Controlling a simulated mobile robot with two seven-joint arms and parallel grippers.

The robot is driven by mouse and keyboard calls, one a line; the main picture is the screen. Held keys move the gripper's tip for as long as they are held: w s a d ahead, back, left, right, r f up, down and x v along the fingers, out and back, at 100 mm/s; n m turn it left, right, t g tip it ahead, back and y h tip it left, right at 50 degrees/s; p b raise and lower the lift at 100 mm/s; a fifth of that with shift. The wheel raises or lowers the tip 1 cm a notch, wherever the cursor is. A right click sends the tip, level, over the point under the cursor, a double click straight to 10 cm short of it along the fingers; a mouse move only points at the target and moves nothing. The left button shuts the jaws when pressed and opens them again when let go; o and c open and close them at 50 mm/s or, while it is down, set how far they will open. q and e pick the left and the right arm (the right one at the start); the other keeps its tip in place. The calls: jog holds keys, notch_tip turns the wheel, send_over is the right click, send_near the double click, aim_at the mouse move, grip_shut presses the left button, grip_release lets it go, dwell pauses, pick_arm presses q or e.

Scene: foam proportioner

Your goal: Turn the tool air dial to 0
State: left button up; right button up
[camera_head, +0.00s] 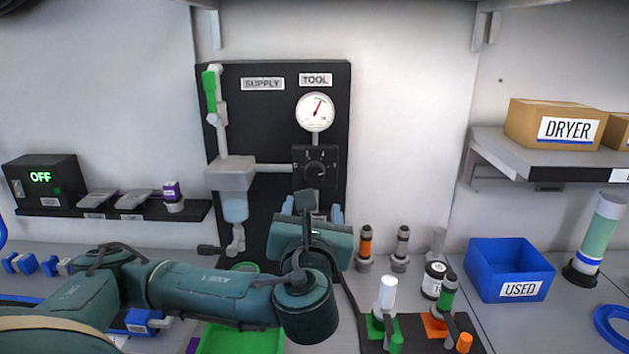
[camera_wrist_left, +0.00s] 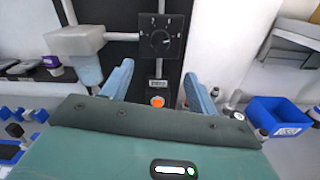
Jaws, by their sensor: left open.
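The tool air dial is a round black knob (camera_head: 315,168) on a dark square plate below the TOOL label (camera_head: 315,80). In the left wrist view the knob (camera_wrist_left: 160,41) shows in front of the camera, with marks around it. The round white gauge (camera_head: 316,112) above it has a red needle tilted up and to the right. My left gripper (camera_head: 314,208) is open, just below the dial in the head view. Its two blue fingers (camera_wrist_left: 158,72) are spread and empty, apart from the knob. My right gripper is not in view.
A green-handled valve (camera_head: 210,92) and a grey filter with a clear bowl (camera_head: 235,207) stand left of the dial. An orange button (camera_wrist_left: 157,101) sits below it. A blue USED bin (camera_head: 508,270) and several bottles stand to the right on the bench.

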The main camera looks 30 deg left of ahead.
aim_at(315, 176)
pick_arm(q)
jog(key=p+x, duration=0.2)
jog(key=x, duration=1)
jog(key=shift+w+a, duration=0.15)
jog(key=shift+w, duration=0.25)
jog(key=shift+c, duration=0.3)
jog(key=c, duration=0.9)
